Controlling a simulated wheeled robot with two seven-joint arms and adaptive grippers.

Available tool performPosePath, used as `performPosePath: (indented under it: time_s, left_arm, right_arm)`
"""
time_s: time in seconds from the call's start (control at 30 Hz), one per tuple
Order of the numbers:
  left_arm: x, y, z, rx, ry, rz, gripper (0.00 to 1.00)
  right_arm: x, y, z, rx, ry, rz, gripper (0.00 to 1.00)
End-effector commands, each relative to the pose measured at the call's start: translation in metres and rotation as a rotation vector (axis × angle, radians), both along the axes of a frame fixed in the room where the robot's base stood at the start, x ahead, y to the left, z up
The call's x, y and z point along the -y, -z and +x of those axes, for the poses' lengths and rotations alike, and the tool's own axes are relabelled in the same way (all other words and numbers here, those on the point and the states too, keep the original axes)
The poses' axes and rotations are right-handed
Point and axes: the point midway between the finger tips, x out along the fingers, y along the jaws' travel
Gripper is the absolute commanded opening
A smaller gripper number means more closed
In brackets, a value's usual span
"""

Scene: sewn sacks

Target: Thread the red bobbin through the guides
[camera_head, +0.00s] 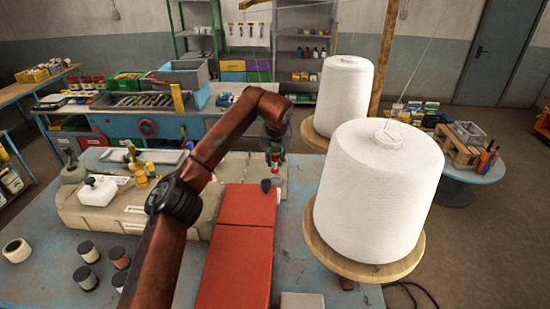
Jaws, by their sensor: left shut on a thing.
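My left arm rises from the bottom edge, bends at the top and comes down to the left gripper (274,158) near the middle of the view. The gripper is small and dark here. It is shut on a small red thing, which looks like the red bobbin (275,160), mostly hidden between the fingers. It is held above the far end of the beige sewing machine (110,212). The thread guides are too small to make out. My right gripper is not in view.
Two big white thread cones (378,190) (343,97) stand on round wooden discs on the right, close to the gripper. A long flat red piece (235,265) lies below the gripper. Dark-topped spools (86,278) and a pale roll (16,250) stand at the left on the blue table.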

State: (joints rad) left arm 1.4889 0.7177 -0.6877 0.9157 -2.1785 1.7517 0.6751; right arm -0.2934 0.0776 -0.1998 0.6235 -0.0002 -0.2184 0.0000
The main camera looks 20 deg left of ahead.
Motion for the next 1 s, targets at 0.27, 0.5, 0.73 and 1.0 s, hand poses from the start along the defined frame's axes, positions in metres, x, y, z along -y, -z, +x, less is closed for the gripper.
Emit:
performPosePath:
  time_s: [0.27, 0.5, 0.73, 1.0]
  left_arm:
    - [0.000, 0.019, 0.000, -0.001, 0.001, 0.001, 0.00]
    - [0.001, 0.035, 0.000, 0.000, 0.001, -0.001, 0.00]
    - [-0.015, 0.036, -0.003, 0.000, -0.001, 0.001, 0.00]
    - [-0.033, 0.036, -0.008, -0.001, -0.002, 0.000, 0.00]
  right_arm:
    - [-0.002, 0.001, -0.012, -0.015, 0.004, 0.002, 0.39]
    - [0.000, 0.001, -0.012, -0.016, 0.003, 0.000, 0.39]
    - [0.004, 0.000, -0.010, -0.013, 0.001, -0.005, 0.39]
    - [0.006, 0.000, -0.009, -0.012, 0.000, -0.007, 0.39]
